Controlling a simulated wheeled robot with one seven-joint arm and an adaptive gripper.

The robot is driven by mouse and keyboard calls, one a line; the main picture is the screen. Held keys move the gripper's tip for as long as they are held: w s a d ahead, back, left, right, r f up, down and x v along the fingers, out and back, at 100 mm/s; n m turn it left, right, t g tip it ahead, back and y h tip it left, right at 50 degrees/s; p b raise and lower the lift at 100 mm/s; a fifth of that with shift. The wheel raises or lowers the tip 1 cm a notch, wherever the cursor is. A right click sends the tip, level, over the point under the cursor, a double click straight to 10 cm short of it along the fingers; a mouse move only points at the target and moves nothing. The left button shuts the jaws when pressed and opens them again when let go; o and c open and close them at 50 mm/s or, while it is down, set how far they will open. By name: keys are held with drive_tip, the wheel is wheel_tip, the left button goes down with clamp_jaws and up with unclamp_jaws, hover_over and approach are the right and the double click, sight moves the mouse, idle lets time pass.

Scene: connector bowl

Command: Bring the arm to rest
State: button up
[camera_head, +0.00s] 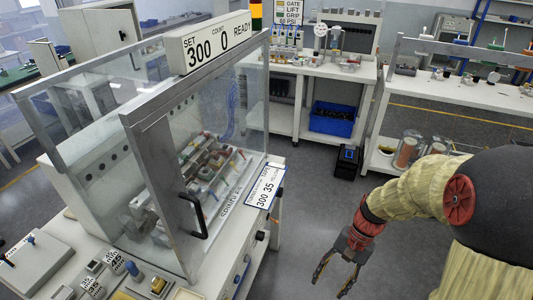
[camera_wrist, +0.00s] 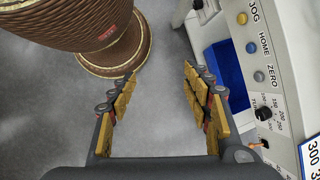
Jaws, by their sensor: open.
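My gripper (camera_head: 340,272) hangs at the end of my arm in the head view, over the floor to the right of the glass-enclosed machine (camera_head: 180,165). Its two fingers are spread apart with nothing between them. In the wrist view, my gripper (camera_wrist: 160,105) shows yellow-padded fingers wide apart, with grey floor between them. It touches nothing that I can see.
The machine's control panel, with a JOG button (camera_wrist: 242,18), stands right of the fingers in the wrist view. A blue bin (camera_head: 332,118) sits under the back bench (camera_head: 345,73). A white workbench (camera_head: 470,88) stands at the right.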

drive_tip(key=s+r+n+t+h, duration=0.2)
drive_tip(key=s+r+n+t, duration=0.1)
drive_tip(key=r, duration=0.8)
drive_tip(key=s+r+n+t+h, duration=0.2)
drive_tip(key=s+r+n+t, duration=0.2)
drive_tip(key=r, duration=0.8)
drive_tip(key=shift+s+d+t, duration=0.3)
drive_tip(key=shift+s+t, duration=0.5)
drive_tip(key=shift+s, duration=0.25)
drive_tip(key=shift+c, duration=0.8)
